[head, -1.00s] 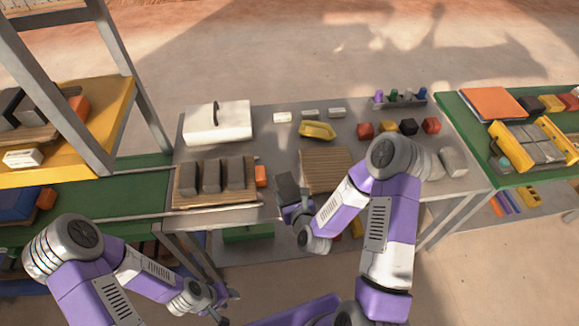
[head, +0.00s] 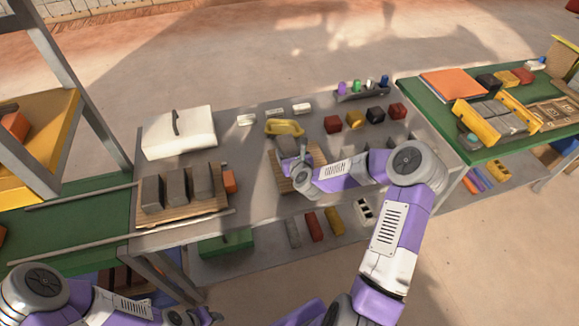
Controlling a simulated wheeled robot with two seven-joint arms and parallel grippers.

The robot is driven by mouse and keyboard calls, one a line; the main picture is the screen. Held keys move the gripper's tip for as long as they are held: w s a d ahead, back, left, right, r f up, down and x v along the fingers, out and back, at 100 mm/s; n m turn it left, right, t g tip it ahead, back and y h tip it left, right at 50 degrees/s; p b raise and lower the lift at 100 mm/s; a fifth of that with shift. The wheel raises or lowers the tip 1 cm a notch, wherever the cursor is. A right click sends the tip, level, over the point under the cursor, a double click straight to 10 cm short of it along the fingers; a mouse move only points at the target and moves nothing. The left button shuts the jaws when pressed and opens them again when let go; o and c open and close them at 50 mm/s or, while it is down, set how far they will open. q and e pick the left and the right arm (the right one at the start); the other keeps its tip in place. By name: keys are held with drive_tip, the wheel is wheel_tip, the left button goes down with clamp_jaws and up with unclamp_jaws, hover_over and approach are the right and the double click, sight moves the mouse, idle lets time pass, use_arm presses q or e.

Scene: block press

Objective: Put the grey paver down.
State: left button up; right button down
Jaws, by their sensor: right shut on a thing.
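The grey paver (head: 288,146) is held by my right gripper (head: 292,162) over a slatted wooden board (head: 281,184) in the middle of the grey table. The gripper and forearm hide part of the paver and much of the board. I cannot tell whether the paver touches the board. My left gripper (head: 200,318) is low at the bottom edge of the view, away from the table top, with its fingers too small and cut off to read.
Behind are a white case (head: 180,138), a yellow object (head: 284,127) and several coloured blocks. A green table (head: 420,89) stands at the right.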

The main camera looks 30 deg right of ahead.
drive_tip(key=shift+w+f+b, duration=0.1)
drive_tip(key=shift+f+b, duration=0.45)
drive_tip(key=shift+f, duration=2.15)
drive_tip(key=shift+r, duration=0.1)
drive_tip(key=c, duration=0.6)
unclamp_jaws()
drive_tip(key=shift+f, duration=0.25)
drive_tip(key=o, duration=0.5)
drive_tip(key=shift+r, duration=0.15)
drive_tip(key=p+v, duration=0.1)
drive_tip(key=v, duration=1.1)
drive_tip(key=shift+p, duration=0.4)
